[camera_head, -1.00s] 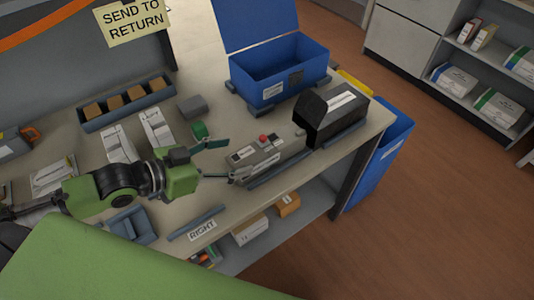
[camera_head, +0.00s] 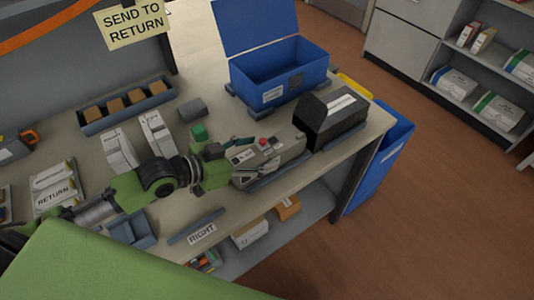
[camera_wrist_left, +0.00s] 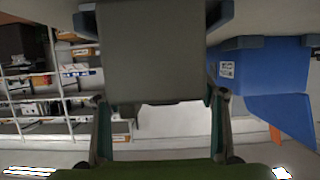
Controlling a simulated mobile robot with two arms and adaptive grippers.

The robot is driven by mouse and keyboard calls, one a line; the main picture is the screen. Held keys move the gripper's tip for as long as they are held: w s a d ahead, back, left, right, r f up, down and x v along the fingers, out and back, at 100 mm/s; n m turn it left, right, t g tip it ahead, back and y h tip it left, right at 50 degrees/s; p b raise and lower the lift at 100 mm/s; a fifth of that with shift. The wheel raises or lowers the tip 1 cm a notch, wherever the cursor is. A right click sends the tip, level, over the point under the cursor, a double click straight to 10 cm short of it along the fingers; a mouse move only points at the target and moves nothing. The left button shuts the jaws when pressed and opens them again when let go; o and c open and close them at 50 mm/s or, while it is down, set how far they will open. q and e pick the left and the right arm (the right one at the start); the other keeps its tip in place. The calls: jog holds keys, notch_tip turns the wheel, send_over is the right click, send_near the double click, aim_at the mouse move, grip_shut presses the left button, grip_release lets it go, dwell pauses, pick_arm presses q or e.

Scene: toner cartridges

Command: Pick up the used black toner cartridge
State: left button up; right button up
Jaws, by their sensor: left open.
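A long grey unit (camera_head: 268,154) with a pale label and a red knob lies near the table's front edge. A black block (camera_head: 329,121) with a white label adjoins its right end. I cannot tell for sure which of these is the used black toner cartridge. My left gripper (camera_head: 239,158) is open at the left end of the grey unit, hiding part of it. In the left wrist view a grey block face (camera_wrist_left: 150,55) lies between and beyond the open fingers (camera_wrist_left: 160,128). Contact cannot be told. My right gripper is not in view.
An open blue box (camera_head: 280,80) stands behind the unit. A blue bin (camera_head: 388,150) stands at the table's right end. A grey tray (camera_head: 126,105) of brown blocks and white cartons (camera_head: 118,152) lie left. A "RIGHT" label (camera_head: 202,233) marks the front edge.

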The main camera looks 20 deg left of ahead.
pick_arm(q)
jog(key=shift+x, duration=0.9)
jog(key=c, duration=1.5)
jog(key=shift+r, duration=0.1)
jog(key=shift+c, duration=0.2)
